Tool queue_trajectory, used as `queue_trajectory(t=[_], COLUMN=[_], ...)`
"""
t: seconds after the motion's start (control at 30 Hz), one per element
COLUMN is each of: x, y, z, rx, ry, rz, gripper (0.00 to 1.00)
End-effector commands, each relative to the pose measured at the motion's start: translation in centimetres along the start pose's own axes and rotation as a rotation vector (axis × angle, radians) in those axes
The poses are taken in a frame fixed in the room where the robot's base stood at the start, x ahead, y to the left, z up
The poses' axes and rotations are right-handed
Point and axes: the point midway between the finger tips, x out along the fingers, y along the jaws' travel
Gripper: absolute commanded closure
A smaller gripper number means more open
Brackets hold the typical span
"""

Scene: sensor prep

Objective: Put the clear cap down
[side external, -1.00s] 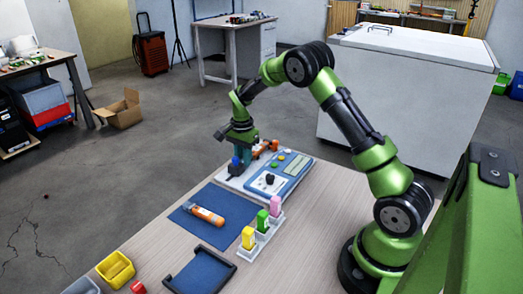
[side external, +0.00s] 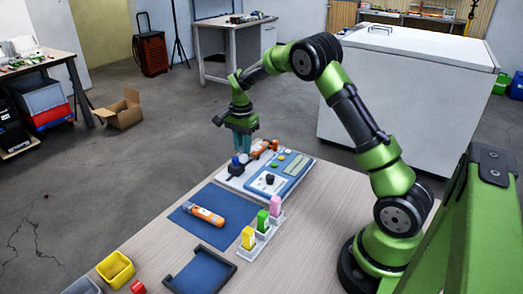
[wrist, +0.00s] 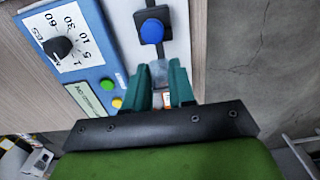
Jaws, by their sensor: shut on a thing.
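My gripper (side external: 241,143) is raised above the white and blue device (side external: 264,186), over its far left end. In the wrist view my teal fingers (wrist: 163,68) are shut on a small, greyish see-through piece, which looks like the clear cap (wrist: 159,73). The cap is too small to make out in the side view. An orange and white patch shows behind it between the fingers. The orange sensor (side external: 206,215) lies on the blue mat (side external: 188,224) in front of the device.
The device carries a blue knob (wrist: 152,31) on a dark block and a black dial (wrist: 59,47). A white rack (side external: 262,237) holds yellow, green and pink pieces. A dark-edged tray (side external: 202,271), a yellow bin (side external: 116,269) and a red piece (side external: 138,286) are nearer the front.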

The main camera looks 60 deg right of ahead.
Motion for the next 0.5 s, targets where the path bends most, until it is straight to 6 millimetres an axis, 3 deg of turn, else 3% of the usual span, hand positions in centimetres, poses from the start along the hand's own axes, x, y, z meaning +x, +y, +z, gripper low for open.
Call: queue_trajectory(t=[0.37,0.5], x=[-0.3,-2.1], y=[0.0,-0.1], z=[0.0,0.0], rx=[0.0,0.001], ry=[0.0,0.002], rz=[0.0,-0.002], gripper=[0.93,0.93])
